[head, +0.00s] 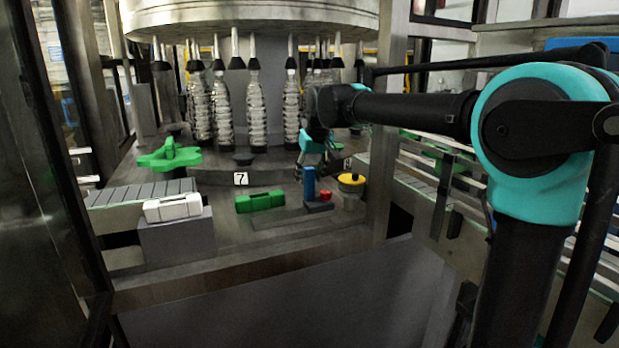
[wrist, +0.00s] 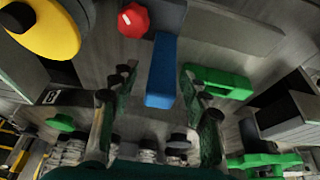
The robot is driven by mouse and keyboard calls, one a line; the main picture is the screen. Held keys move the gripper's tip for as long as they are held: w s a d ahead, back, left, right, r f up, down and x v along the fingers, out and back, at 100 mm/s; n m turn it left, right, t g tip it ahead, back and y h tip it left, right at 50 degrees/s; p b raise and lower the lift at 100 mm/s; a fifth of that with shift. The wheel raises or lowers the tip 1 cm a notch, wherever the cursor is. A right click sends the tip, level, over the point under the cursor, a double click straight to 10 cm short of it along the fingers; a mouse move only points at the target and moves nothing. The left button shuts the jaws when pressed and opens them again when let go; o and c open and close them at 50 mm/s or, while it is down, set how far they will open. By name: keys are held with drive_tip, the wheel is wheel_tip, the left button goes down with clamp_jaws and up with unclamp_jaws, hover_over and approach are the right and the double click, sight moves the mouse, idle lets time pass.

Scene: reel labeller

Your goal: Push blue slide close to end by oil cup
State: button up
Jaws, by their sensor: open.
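The blue slide (head: 309,184) is an upright blue block on a dark base, left of the small red knob (head: 326,196). The oil cup (head: 351,183) has a yellow lid with a black cap and stands further right. My gripper (head: 313,160) is open and empty, just above or behind the top of the blue slide. In the wrist view, the blue slide (wrist: 161,72) shows between the two spread fingers, with a gap on both sides. The red knob (wrist: 133,20) and oil cup (wrist: 45,25) lie toward the upper left there. I cannot tell whether a finger touches the slide.
A green case (head: 260,201) lies left of the slide. A white case (head: 173,207) sits on a grey block, with a green star wheel (head: 168,155) behind it. Bottles (head: 256,110) hang behind my gripper. The deck in front of the slide is clear.

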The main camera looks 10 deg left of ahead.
drive_tip(key=v, duration=1.1)
drive_tip(key=shift+d+r, duration=0.1)
drive_tip(key=shift+r, duration=0.05)
